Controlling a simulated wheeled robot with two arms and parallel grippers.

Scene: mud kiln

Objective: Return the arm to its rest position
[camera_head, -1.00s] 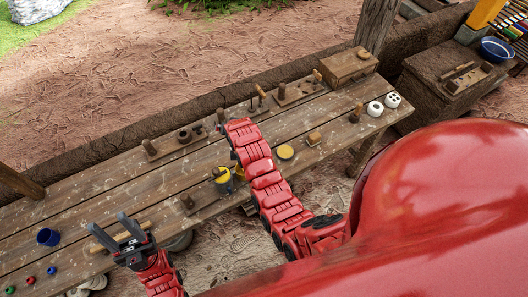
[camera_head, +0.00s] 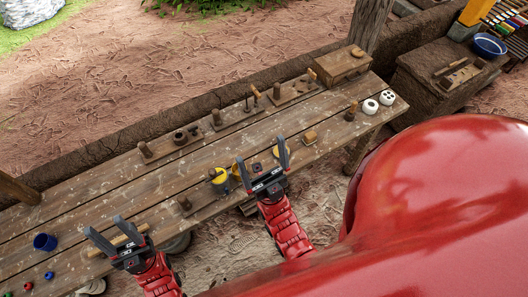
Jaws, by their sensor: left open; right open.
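My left gripper (camera_head: 114,234) is open and empty at the front left edge of the long wooden table (camera_head: 110,195). A light wooden rod lies on the table behind its fingers. My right gripper (camera_head: 261,158) is open, with its two grey fingers spread and pointing towards the far side over the table's front part. Nothing shows held between them. Its red arm (camera_head: 287,232) comes up from below, in front of the table edge.
Several wooden peg boards (camera_head: 168,143) line the table's back edge, with a wooden box (camera_head: 342,66) at the far right.

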